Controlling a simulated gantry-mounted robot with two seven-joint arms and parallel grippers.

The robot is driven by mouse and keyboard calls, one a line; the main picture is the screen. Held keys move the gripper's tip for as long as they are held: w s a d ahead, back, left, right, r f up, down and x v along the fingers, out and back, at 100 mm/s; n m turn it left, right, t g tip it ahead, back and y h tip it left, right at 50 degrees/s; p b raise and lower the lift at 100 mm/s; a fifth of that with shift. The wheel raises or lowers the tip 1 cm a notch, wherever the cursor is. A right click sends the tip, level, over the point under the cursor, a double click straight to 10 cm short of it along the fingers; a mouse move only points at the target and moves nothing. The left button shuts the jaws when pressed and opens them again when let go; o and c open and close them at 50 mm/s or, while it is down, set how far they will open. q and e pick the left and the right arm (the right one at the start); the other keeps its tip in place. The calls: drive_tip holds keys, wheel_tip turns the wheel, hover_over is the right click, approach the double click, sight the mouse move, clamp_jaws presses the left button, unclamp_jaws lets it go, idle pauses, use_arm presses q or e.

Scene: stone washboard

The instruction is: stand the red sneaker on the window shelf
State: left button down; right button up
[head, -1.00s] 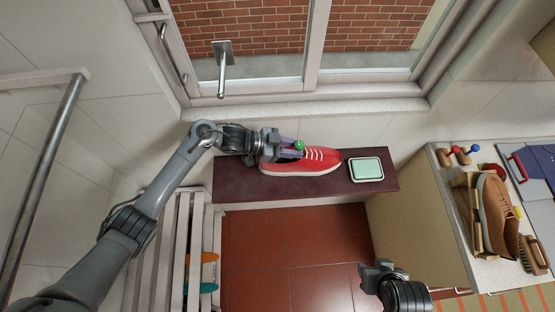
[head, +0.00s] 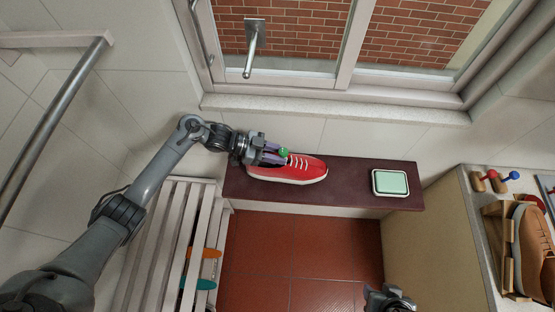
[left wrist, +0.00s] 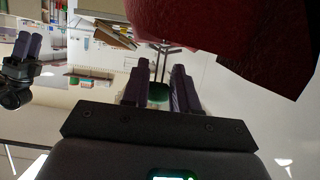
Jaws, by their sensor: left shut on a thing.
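The red sneaker (head: 300,171) is upright over the left half of the dark maroon shelf (head: 350,190) below the window, toe to the right. I cannot tell whether its sole touches the shelf. My left gripper (head: 275,154) is over its heel and opening, shut on a green knob (head: 284,152) there. The fingers cover part of the heel. The left wrist view shows the knob (left wrist: 158,92) between the fingers. My right gripper (head: 388,300) is at the bottom edge, mostly cut off; it also shows in the left wrist view (left wrist: 28,46), its jaw gap unclear.
A green soap block in a white dish (head: 390,182) sits on the shelf's right part. The pale stone sill (head: 340,112) and window handle (head: 252,50) are behind. A slatted white rack (head: 170,240) is at left. A counter with a brown shoe (head: 533,250) is at right.

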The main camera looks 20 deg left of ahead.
use_arm(q)
wheel_tip(320, 180, down, 3)
drive_tip(key=shift+b, duration=0.95)
drive_tip(key=shift+r, duration=0.1)
use_arm(e)
wheel_tip(320, 180, down, 3)
drive_tip(key=shift+r, duration=0.15)
drive_tip(key=shift+d, duration=0.1)
use_arm(q)
drive_tip(key=shift+f, duration=0.25)
drive_tip(key=c, duration=0.9)
unclamp_jaws()
drive_tip(key=shift+o, duration=0.2)
drive_tip(key=shift+r, duration=0.15)
